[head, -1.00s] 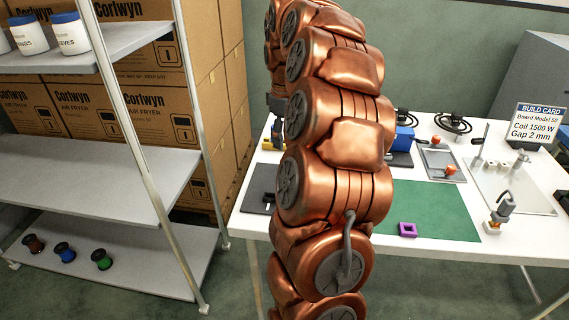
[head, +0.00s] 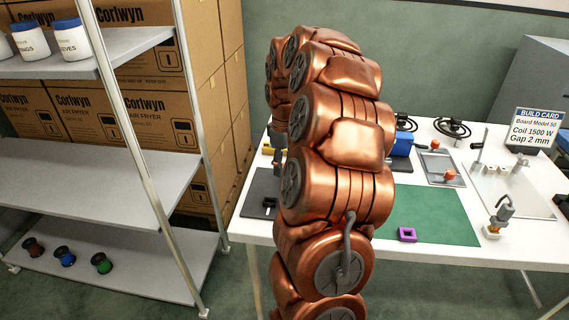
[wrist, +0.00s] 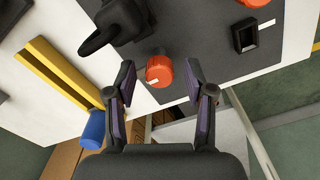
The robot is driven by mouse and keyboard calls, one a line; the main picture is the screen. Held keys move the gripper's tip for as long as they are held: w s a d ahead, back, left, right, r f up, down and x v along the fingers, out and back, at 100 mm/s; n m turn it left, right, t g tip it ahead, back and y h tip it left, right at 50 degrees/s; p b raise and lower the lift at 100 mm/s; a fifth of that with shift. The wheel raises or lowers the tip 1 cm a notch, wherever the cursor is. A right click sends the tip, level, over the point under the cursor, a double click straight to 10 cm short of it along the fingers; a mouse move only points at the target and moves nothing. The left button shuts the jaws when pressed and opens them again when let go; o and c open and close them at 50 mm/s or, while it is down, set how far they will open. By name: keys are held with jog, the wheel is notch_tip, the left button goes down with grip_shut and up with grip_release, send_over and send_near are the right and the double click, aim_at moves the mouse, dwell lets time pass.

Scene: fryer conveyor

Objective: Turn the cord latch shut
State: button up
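An orange knob (wrist: 160,70) with a white mark sits on a dark grey board (wrist: 210,60) in the wrist view; I cannot tell for sure that it is the cord latch. My gripper (wrist: 159,72) is open, with its two fingers on either side of the knob and gaps visible at both sides. A black clamp-like part (wrist: 118,22) stands just beyond the knob to the left. In the head view my arm hides the gripper and the knob; part of the dark board (head: 262,190) shows at the left end of the white table (head: 400,255).
A yellow bar (wrist: 62,75) and a blue cylinder (wrist: 93,130) are to the left in the wrist view. A black square part (wrist: 244,36) and another orange piece (wrist: 254,3) are to the right. A metal shelf (head: 75,170) stands left of the table.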

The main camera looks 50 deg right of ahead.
grip_shut()
jog(key=shift+f+m+b, duration=0.1)
jog(key=shift+m+b, duration=0.2)
jog(key=shift+m, duration=0.1)
jog(key=m+b, duration=0.1)
jog(key=m, duration=0.1)
jog(key=shift+m+b, duration=0.35)
jog(key=shift+m, duration=0.05)
jog(key=m+b, duration=0.2)
jog(key=m, duration=0.3)
jog(key=m+b, duration=0.1)
jog(key=m, duration=0.8)
jog(key=shift+m, duration=0.3)
